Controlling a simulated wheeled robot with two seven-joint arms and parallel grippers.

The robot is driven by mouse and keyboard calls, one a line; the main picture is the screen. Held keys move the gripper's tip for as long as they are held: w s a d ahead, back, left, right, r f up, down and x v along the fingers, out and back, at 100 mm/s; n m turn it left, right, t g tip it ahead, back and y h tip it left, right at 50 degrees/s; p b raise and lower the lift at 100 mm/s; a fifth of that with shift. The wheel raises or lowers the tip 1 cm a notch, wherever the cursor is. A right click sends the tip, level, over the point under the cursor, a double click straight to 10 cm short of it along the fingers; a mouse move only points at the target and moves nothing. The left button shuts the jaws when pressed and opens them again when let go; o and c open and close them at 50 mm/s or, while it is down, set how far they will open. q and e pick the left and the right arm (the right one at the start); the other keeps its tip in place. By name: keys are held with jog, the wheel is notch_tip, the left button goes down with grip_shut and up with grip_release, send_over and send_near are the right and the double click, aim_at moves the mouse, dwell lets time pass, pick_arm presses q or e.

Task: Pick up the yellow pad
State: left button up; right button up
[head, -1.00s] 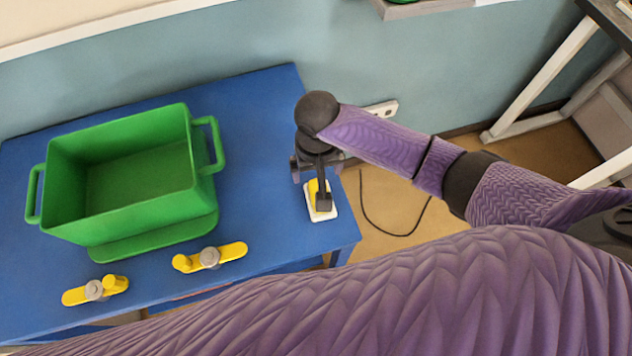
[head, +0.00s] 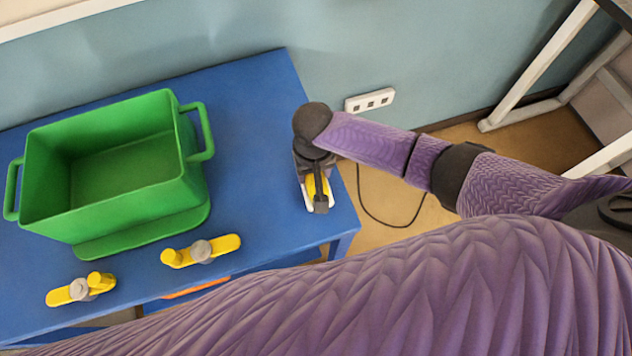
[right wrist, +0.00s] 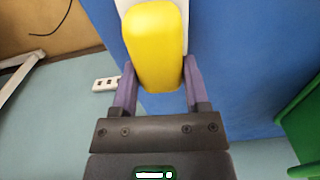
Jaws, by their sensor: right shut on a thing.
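The yellow pad (head: 316,186) is at the right end of the blue table, on a white base (head: 308,203). In the right wrist view the pad (right wrist: 155,45) is a rounded yellow block between the two purple fingers, with a white strip behind it. My right gripper (head: 319,195) comes down over the pad from above. In the right wrist view the gripper (right wrist: 155,85) is shut on the pad, one finger at each side. Part of the pad is hidden under the gripper in the head view. My left gripper is not in view.
A green bin (head: 75,218) with two handles stands on the blue table (head: 245,110), left of my right gripper. Two yellow pieces with grey knobs (head: 201,250) (head: 80,289) lie near the front edge. A white socket strip (head: 370,100) is on the wall behind.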

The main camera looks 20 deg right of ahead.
grip_shut()
notch_tip(320, 180, up, 10)
jog(key=p, duration=0.4)
jog(key=shift+f, duration=0.2)
jog(key=shift+r, duration=0.2)
